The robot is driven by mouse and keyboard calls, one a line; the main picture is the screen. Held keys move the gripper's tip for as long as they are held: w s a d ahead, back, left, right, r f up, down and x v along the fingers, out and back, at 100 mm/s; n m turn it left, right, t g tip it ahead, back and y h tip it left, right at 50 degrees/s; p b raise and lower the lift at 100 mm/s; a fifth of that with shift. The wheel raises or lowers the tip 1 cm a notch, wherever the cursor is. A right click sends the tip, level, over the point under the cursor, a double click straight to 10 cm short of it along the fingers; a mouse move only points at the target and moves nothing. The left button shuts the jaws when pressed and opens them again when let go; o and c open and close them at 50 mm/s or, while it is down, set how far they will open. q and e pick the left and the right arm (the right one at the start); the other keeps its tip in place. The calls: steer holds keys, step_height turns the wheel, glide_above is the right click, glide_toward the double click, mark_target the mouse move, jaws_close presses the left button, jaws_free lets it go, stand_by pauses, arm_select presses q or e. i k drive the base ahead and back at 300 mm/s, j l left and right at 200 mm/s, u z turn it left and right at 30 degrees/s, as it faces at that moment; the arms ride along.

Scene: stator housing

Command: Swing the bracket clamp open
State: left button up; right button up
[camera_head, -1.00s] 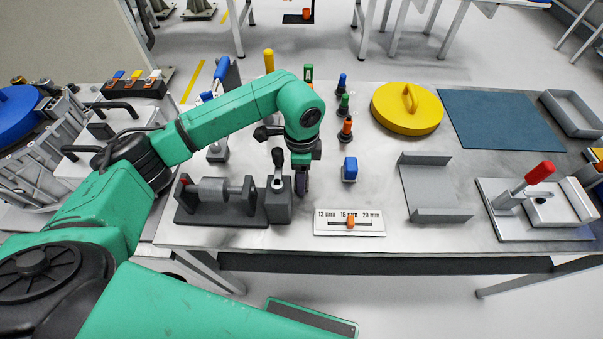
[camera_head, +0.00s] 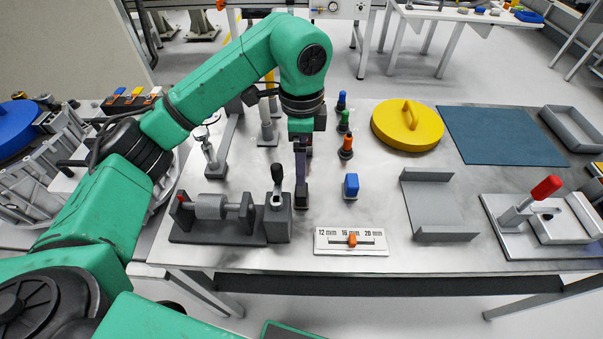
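A toggle clamp with a red handle (camera_head: 545,188) stands on a light base plate at the right of the table; its handle leans up and to the right. A second lever with a black handle (camera_head: 276,174) stands upright on a dark grey block (camera_head: 277,224) at the left front. I cannot tell for certain which is the bracket clamp. My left gripper (camera_head: 302,190) points down just right of the dark block, apart from the red-handled clamp. Its fingers are dark and small, seen edge-on, so their opening is unclear. My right gripper is not in view.
A grey U-shaped bracket (camera_head: 436,205) lies left of the red-handled clamp. A gauge plate (camera_head: 350,249), blue block (camera_head: 351,187), coloured pegs (camera_head: 346,146), yellow lidded disc (camera_head: 407,130) and blue mat (camera_head: 505,136) share the table. A roller fixture (camera_head: 212,206) stands at left.

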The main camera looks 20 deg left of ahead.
mark_target(551, 183)
steer(key=k+l, duration=0.2)
steer(key=k, duration=0.3)
steer(key=k+l, duration=0.15)
steer(key=k, duration=0.35)
steer(key=k+l, duration=0.2)
steer(key=k, duration=0.25)
